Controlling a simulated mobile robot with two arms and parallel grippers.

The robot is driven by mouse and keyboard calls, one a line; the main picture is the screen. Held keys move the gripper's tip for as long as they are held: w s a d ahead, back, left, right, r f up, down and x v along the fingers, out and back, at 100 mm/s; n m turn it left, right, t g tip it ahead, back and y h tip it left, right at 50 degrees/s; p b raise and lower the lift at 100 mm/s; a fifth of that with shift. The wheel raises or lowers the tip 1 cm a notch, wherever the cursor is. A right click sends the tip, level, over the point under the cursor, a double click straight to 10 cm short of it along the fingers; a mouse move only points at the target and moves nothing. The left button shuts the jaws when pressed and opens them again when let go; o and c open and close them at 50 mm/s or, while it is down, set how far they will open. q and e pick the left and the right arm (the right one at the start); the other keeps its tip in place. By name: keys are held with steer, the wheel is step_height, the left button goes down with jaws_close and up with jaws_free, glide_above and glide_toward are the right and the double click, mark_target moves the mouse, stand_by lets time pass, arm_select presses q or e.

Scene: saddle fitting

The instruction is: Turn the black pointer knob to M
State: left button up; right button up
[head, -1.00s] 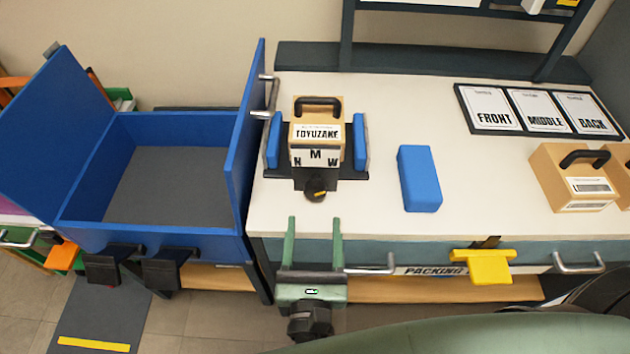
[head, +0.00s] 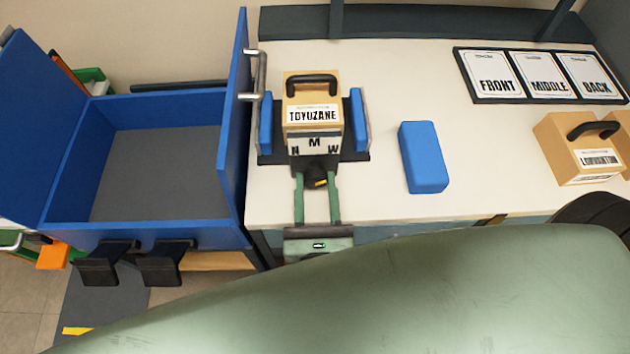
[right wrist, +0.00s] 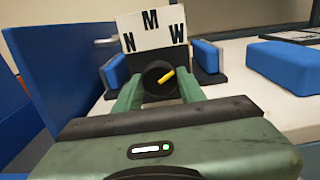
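The black pointer knob (head: 316,183) is on the front of the fixture, below a white plate (head: 314,145) lettered N, M and W. Its yellow mark points up and right, toward W, as the right wrist view of the knob (right wrist: 153,82) also shows. My right gripper (head: 317,178) is open, with one green finger on each side of the knob; I cannot tell whether they touch it. My left gripper is not in view.
A wooden block labelled TOYUZANE (head: 332,97) stands between blue pads behind the knob. A loose blue block (head: 424,158) lies to the right on the white table (head: 390,85). A blue bin (head: 158,106) stands at left. More handled blocks (head: 575,145) sit at far right.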

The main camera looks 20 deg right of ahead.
jaws_close()
steer(key=shift+n+p, duration=0.35)
steer(key=shift+n, duration=0.05)
steer(key=n+p, duration=0.4)
steer(key=n, duration=0.1)
steer(key=shift+r+n, duration=0.15)
steer(key=shift+n, duration=0.15)
steer(key=n+p, duration=0.2)
steer(key=n, duration=0.1)
steer(key=shift+d+n+p, duration=0.1)
steer(key=shift+n+p, duration=0.25)
steer(key=shift+n, duration=0.05)
arm_select(q)
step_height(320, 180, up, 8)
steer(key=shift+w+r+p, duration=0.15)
steer(key=shift+p, duration=0.3)
arm_select(e)
steer(key=shift+n, duration=0.7)
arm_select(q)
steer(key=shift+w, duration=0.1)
arm_select(e)
steer(key=o, duration=0.7)
jaws_free()
steer(key=shift+w+f, duration=0.1)
steer(key=shift+f, duration=0.1)
steer(key=shift+c, duration=0.2)
